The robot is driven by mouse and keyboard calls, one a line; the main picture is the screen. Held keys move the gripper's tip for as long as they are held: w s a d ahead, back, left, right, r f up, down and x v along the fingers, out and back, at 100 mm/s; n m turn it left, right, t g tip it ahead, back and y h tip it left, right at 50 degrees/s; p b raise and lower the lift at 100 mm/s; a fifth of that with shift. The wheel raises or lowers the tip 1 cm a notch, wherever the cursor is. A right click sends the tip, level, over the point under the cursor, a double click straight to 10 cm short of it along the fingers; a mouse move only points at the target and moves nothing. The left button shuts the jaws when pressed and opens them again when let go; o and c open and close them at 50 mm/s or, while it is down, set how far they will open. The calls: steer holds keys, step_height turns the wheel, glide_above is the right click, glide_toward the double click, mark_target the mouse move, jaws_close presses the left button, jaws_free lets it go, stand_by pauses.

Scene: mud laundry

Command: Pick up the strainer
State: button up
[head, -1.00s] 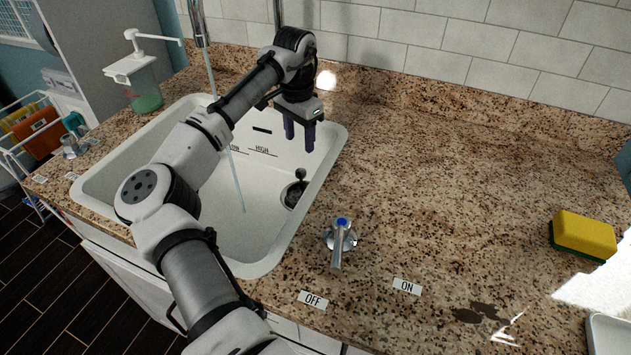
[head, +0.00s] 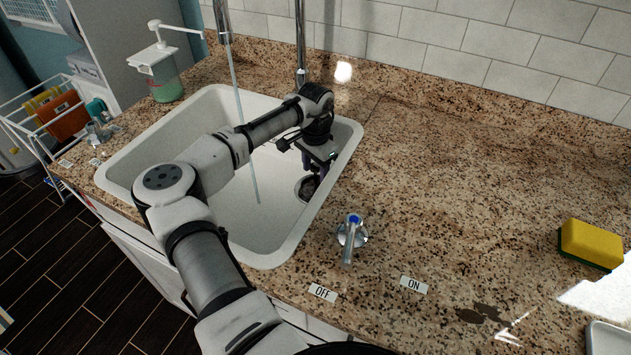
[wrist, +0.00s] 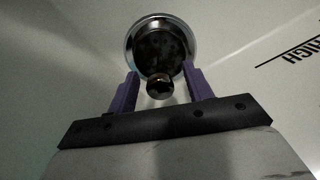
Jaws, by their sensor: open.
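The strainer (wrist: 159,87) is a dark, round piece with a knob on top, seated in the metal-rimmed drain of the sink. In the wrist view its knob lies between the two purple fingers of my gripper (wrist: 160,84), which are apart on either side of it. In the head view my gripper (head: 315,170) points down inside the sink, over the drain. The strainer (head: 307,188) is partly hidden there by the gripper. Whether the fingers touch the knob cannot be told.
The white sink (head: 226,250) has walls close around my gripper. Water streams from the faucet (head: 222,20) left of the arm. A blue-topped tap handle (head: 350,233) stands right of the sink. A soap dispenser (head: 165,78) is at the back left; a yellow sponge (head: 590,243) lies far right.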

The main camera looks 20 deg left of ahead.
steer(key=shift+f, duration=0.9)
steer(key=shift+c, duration=0.3)
steer(key=c, duration=1)
steer(key=shift+r, duration=0.15)
